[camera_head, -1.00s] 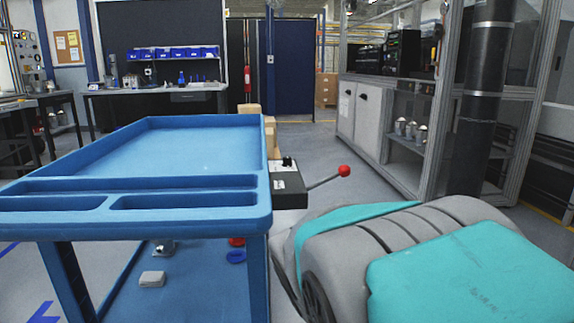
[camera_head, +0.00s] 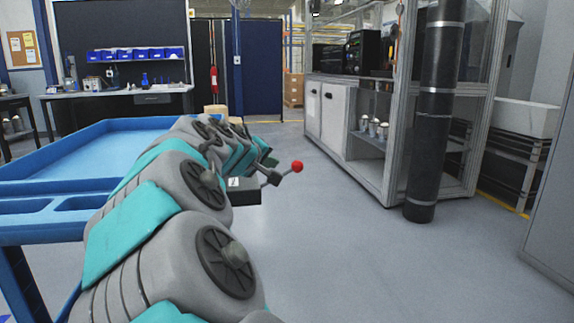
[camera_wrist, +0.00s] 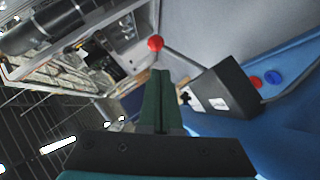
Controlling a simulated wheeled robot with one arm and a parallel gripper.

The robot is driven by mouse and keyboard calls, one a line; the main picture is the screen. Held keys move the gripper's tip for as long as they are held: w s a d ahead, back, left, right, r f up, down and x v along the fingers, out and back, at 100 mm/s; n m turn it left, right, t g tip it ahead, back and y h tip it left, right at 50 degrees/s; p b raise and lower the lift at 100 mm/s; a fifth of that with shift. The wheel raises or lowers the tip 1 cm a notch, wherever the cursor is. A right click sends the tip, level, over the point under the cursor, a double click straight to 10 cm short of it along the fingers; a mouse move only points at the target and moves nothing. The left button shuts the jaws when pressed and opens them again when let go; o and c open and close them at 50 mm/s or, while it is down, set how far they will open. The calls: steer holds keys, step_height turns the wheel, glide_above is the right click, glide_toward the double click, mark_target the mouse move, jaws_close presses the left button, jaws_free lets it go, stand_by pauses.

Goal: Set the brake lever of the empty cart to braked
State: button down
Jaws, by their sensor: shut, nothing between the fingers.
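The blue cart (camera_head: 60,165) stands at the left with a bare upper tray, partly hidden behind my arm. Its brake lever has a red ball knob (camera_head: 297,166) on a thin rod. The rod comes from a dark box (camera_head: 247,191) at the cart's right side. In the wrist view the knob (camera_wrist: 155,43) shows just beyond the fingertips, and the box (camera_wrist: 222,88) lies to their right. My gripper (camera_head: 270,161) is shut and empty, close to the rod; it also shows in the wrist view (camera_wrist: 161,73). I cannot tell whether it touches the lever.
A glazed cabinet with a dark upright pipe (camera_head: 435,110) stands at the right. The floor (camera_head: 340,240) between cart and cabinet is clear. A workbench (camera_head: 120,96) is at the back left.

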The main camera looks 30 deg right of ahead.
steer(key=shift+w+a+r+n+t, duration=0.3)
steer(key=shift+w+r, duration=0.15)
steer(key=shift+w, duration=0.15)
steer(key=shift+w+a+r+n+t, duration=0.2)
steer(key=shift+w+a+r, duration=0.1)
steer(key=shift+w+r, duration=0.25)
steer(key=shift+f, duration=0.15)
steer(key=s+d+f+p+x, duration=0.1)
steer(key=s+x, duration=0.1)
steer(key=x, duration=1.1)
steer(key=shift+f, duration=0.15)
steer(key=shift+s+d, duration=0.1)
